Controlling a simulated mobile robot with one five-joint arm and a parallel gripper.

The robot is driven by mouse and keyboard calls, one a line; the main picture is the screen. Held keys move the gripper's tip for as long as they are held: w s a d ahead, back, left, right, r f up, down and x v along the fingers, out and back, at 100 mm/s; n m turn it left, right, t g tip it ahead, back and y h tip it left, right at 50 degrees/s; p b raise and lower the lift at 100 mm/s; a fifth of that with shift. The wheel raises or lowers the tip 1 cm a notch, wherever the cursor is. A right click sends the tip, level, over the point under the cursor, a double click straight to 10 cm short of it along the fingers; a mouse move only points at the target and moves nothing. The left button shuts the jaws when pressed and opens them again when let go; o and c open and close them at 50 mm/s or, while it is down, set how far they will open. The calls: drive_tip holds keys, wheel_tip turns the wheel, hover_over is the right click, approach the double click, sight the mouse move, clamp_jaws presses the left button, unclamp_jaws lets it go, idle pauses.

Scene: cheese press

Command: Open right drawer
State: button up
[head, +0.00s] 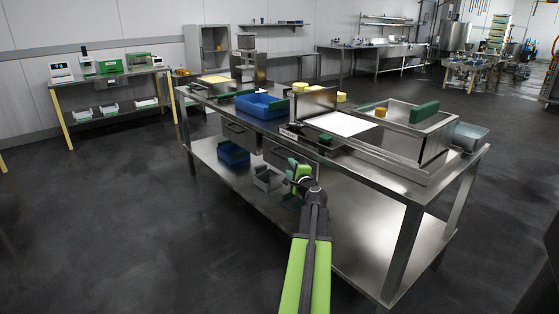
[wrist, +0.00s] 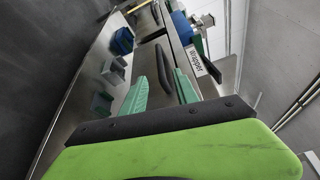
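The steel table (head: 380,268) has two drawers under its top. The left drawer (head: 236,132) and the right drawer (head: 277,152) both appear closed in the head view. My gripper (head: 298,170) is in front of the right drawer and hides part of it. In the wrist view my gripper (wrist: 161,76) has its two green fingers apart. The black handle (wrist: 164,69) of the right drawer shows between the fingertips, with visible gaps to both fingers. How far it reaches between them is hard to tell. The other drawer's handle (wrist: 153,36) lies farther along the table.
Below on the shelf stand a blue bin (head: 233,153) and a grey bin (head: 267,180). On the tabletop are a blue tray (head: 262,107), a white board (head: 343,124) and a steel basin (head: 437,150). The dark floor (head: 130,215) left of the table is clear.

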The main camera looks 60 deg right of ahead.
sight(281, 156)
drive_tip(key=b+x, duration=0.1)
drive_tip(key=x, duration=1.3)
clamp_jaws()
drive_tip(key=shift+s, duration=0.1)
idle(0.6)
